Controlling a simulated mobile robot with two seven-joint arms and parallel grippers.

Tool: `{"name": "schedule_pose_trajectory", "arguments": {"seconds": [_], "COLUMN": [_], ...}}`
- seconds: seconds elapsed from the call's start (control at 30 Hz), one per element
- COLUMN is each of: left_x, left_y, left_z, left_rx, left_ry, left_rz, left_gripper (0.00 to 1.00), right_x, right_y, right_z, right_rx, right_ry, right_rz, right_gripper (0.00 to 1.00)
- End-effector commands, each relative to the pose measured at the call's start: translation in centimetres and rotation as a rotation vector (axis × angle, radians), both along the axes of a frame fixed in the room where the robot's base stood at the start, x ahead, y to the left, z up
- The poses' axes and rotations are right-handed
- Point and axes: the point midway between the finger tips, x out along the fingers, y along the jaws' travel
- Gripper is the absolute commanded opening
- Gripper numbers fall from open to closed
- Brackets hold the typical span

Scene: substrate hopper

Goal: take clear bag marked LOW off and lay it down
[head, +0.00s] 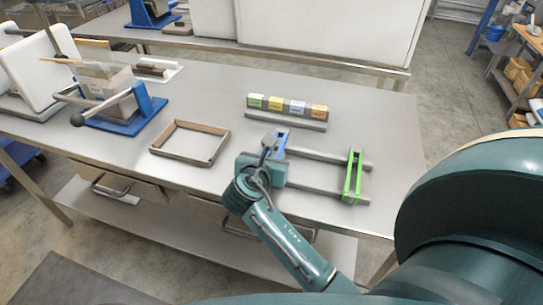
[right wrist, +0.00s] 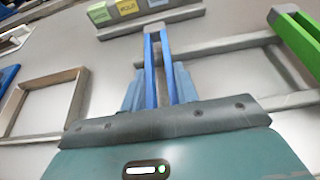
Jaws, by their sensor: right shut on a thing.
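A clear, boxy bag or container (head: 108,80) with a small label sits at the blue-based stand (head: 130,118) on the left of the table. Its label is too small to read, so I cannot tell whether it says LOW. My right gripper (head: 275,152) is over the grey rails, right of the middle, far from that bag. It is shut on a narrow blue clip (head: 281,141), which also shows between the fingers in the right wrist view (right wrist: 151,70). The clip reaches towards the far rail; whether it touches it is unclear. My left gripper is not in view.
A green clip (head: 353,176) spans the right end of the grey rails (head: 325,156). A block with several coloured labels (head: 288,105) stands behind them. An empty brown frame (head: 190,144) lies left of my gripper. Bare table (head: 210,90) lies behind the frame.

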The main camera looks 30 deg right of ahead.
Motion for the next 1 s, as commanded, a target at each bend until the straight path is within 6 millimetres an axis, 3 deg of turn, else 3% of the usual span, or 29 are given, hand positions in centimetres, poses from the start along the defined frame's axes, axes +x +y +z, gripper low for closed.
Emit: {"name": "schedule_pose_trajectory", "arguments": {"seconds": [0.87, 0.9, 1.0], "left_x": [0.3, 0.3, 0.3], "left_y": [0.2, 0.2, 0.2], "left_z": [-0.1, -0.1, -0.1], "left_rx": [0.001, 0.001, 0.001], "left_ry": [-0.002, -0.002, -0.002], "left_rz": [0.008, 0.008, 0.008], "left_gripper": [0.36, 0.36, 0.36], "right_x": [0.0, 0.0, 0.0], "right_y": [0.0, 0.0, 0.0], "right_z": [-1.1, -1.2, -1.1], "right_rx": [0.000, 0.000, 0.000], "right_ry": [0.000, 0.000, 0.000], "right_rz": [0.001, 0.001, 0.001], "right_gripper": [0.04, 0.31, 0.39]}}
